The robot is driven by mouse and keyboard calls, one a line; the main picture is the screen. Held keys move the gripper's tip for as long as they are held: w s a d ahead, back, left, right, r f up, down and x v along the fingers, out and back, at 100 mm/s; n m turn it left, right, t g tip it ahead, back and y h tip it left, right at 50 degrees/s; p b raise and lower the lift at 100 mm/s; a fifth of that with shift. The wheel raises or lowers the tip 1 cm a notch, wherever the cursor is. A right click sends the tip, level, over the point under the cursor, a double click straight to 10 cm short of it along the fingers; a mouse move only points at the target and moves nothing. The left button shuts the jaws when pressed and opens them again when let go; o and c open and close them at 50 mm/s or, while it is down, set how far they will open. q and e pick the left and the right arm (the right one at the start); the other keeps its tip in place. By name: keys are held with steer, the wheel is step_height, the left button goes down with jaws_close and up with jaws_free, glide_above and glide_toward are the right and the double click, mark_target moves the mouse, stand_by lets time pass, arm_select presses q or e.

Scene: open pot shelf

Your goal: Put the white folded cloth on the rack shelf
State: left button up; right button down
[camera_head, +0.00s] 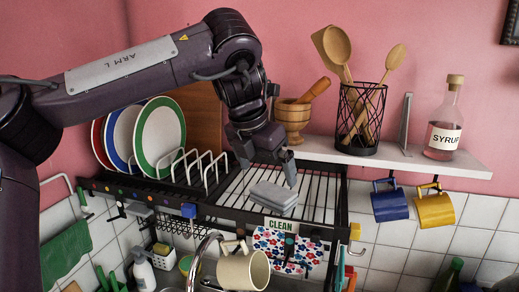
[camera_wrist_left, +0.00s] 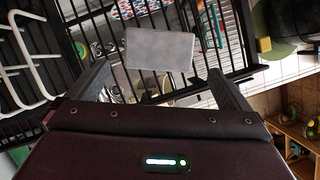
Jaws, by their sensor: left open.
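The folded cloth (camera_head: 273,196), pale grey-white, lies on the black wire rack shelf (camera_head: 318,190), near its front edge above the "CLEAN" label. My left gripper (camera_head: 268,165) is open and empty, just above and behind the cloth. In the left wrist view the cloth (camera_wrist_left: 160,49) shows flat over the dark bars, beyond the open fingertips of the left gripper (camera_wrist_left: 159,76) and apart from them. My right gripper is in neither view.
Plates (camera_head: 160,138) stand in a white holder (camera_head: 203,170) left of the cloth. A white wall shelf (camera_head: 395,155) behind holds a mortar (camera_head: 291,118), a utensil basket (camera_head: 360,120) and a syrup bottle (camera_head: 444,125). Mugs hang below. Rack bars right of the cloth are bare.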

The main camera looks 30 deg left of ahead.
arm_select(q)
steer(key=v, duration=0.5)
steer(key=shift+r, duration=0.1)
stand_by(0.5)
